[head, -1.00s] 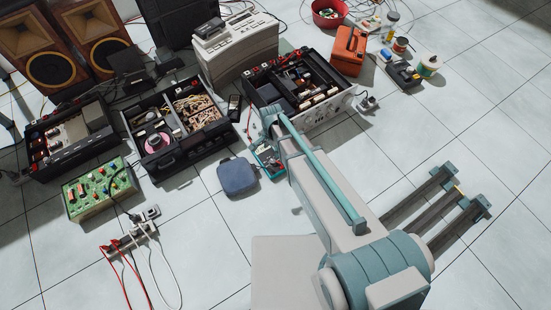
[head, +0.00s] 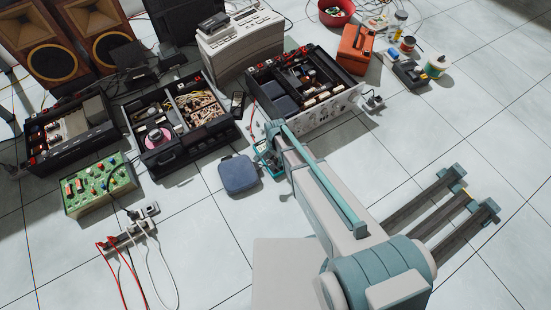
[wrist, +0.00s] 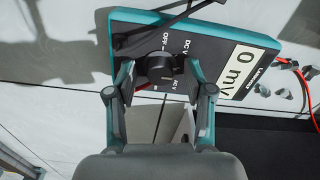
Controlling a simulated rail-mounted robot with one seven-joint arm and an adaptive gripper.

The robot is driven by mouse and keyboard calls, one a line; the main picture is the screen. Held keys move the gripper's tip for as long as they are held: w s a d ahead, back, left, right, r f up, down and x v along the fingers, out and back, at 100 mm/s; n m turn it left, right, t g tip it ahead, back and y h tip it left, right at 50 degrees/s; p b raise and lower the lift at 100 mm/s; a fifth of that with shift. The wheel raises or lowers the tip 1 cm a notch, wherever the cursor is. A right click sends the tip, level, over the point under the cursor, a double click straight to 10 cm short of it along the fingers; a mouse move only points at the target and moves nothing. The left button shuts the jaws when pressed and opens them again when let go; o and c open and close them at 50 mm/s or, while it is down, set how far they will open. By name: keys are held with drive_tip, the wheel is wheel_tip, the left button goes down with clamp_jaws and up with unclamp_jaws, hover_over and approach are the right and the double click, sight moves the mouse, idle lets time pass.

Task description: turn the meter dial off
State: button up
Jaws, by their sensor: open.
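The meter (wrist: 215,62) has a teal case and a dark face, with "OFF", "DC V" and "AC V" marks and a display reading "0 mV". Its round black dial (wrist: 160,65) is at the centre of the wrist view. My gripper (wrist: 160,76) is open, with one finger on each side of the dial; I cannot tell whether they touch it. The dial's exact setting is hard to read. In the head view the meter (head: 263,153) lies on the floor, partly hidden by my arm, and the gripper is hidden there.
A blue-grey pouch (head: 239,174) lies left of the meter. An open amplifier (head: 303,90) stands behind and right of it. An open black case (head: 180,125) is to the left. Red lead wire (wrist: 302,88) runs beside the meter.

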clamp_jaws()
drive_tip(key=shift+r+n+p, duration=0.1)
drive_tip(key=shift+n+p, duration=0.3)
drive_tip(key=shift+p, duration=0.05)
drive_tip(key=n+p, duration=0.2)
drive_tip(key=shift+r+n+p, duration=0.1)
drive_tip(key=shift+n+p, duration=0.2)
drive_tip(key=n+p, duration=0.3)
drive_tip(key=n, duration=0.2)
drive_tip(key=shift+p, duration=0.4)
drive_tip(key=n+p, duration=0.2)
drive_tip(key=n, duration=0.3)
drive_tip(key=shift+f+n+p, duration=0.2)
drive_tip(key=shift+n+p, duration=0.75)
drive_tip(key=shift+n, duration=1.35)
